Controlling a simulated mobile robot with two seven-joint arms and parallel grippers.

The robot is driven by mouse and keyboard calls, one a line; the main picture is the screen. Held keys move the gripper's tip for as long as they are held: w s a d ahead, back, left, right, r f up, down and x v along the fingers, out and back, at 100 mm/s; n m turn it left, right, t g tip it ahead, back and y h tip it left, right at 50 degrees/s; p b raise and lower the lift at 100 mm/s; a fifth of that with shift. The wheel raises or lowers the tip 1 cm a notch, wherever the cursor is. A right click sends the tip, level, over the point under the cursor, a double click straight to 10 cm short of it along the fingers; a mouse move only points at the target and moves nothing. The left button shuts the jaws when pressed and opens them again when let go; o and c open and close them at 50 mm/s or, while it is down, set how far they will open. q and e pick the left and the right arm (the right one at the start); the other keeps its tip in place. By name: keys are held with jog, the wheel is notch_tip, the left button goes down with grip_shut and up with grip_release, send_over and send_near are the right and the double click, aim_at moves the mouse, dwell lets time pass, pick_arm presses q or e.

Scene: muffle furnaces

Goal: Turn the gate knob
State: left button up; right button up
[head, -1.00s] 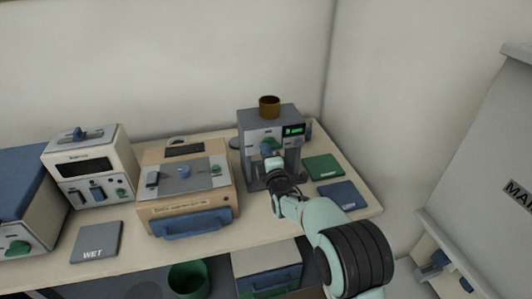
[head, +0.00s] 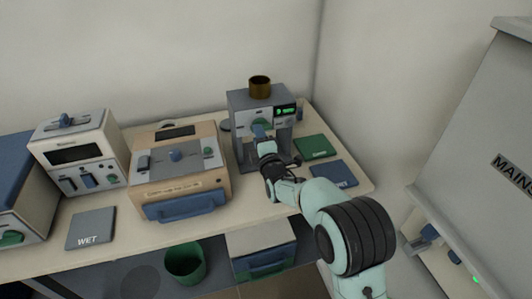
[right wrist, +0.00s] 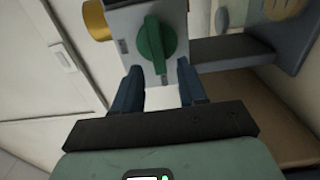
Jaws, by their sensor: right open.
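The green knob (right wrist: 154,45) sits on the light front plate of a grey machine (head: 243,143). In the right wrist view its raised grip runs nearly upright in the picture, slightly tilted. In the head view the knob (head: 263,125) shows partly behind my right gripper (head: 260,132). My right gripper is open, with its two blue fingers (right wrist: 158,72) spread apart. The lower end of the knob's grip lies between the fingertips in the wrist picture; I cannot tell whether they touch it. My left gripper is not in view.
A brown cup (head: 260,87) stands on the machine. A beige box unit (head: 222,183) is left of it. A green pad (head: 315,146) and blue pad (head: 334,174) lie to its right. The wall is close behind. A green bin (head: 185,262) stands below the table.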

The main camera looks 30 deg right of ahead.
jog(key=v, duration=1.1)
jog(key=shift+s, duration=0.35)
jog(key=shift+a, duration=0.15)
